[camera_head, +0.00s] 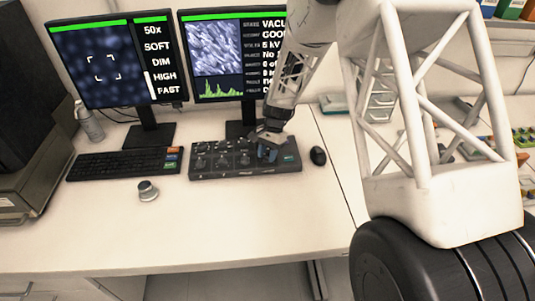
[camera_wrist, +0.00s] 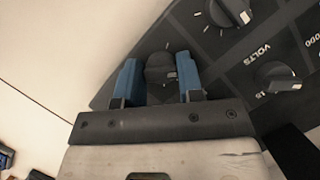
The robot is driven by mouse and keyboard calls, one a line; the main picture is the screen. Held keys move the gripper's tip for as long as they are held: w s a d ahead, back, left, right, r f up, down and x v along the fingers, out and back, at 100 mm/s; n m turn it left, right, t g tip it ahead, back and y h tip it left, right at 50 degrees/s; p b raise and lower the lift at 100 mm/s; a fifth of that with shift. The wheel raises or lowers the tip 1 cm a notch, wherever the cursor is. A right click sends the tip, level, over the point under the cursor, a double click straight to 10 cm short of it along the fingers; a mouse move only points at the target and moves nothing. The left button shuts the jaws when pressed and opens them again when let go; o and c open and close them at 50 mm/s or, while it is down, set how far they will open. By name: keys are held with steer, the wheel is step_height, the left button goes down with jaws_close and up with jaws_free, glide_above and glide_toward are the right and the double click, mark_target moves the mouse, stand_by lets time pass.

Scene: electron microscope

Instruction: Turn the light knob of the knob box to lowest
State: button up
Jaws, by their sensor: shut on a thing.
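The dark knob box (camera_head: 289,152) lies on the desk in front of the two monitors, with several round knobs on its top. My gripper (camera_head: 267,152) reaches down onto its right half in the head view. In the wrist view my gripper (camera_wrist: 160,82) has its blue fingers on either side of a dark knob (camera_wrist: 160,68) near a corner of the box, shut on it. This knob's label cannot be read. A knob beside it (camera_wrist: 277,76) is marked VOLTS. The left monitor (camera_head: 105,60) reads 50x, SOFT, DIM, HIGH, FAST.
A black keyboard (camera_head: 122,163) lies left of the box, and a loose silver knob-like piece (camera_head: 147,190) stands on the desk before it. A mouse (camera_head: 318,156) is just right of the box. The right monitor (camera_head: 215,60) stands behind. The front of the desk is clear.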

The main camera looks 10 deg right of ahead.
steer(key=n+h, duration=0.1)
steer(key=n, duration=0.2)
steer(key=n+g+h, duration=0.1)
steer(key=n, duration=0.3)
steer(key=shift+a+h, duration=0.1)
steer(key=shift+h, duration=0.2)
steer(key=n+h, duration=0.1)
steer(key=n, duration=0.2)
steer(key=n+h, duration=0.1)
steer(key=n, duration=0.2)
steer(key=shift+t, duration=0.3)
steer(key=shift+n, duration=0.3)
steer(key=o, duration=0.9)
steer(key=v, duration=0.7)
steer(key=shift+w+a+r, duration=0.1)
steer(key=shift+a+r, duration=0.05)
steer(key=shift+r, duration=0.2)
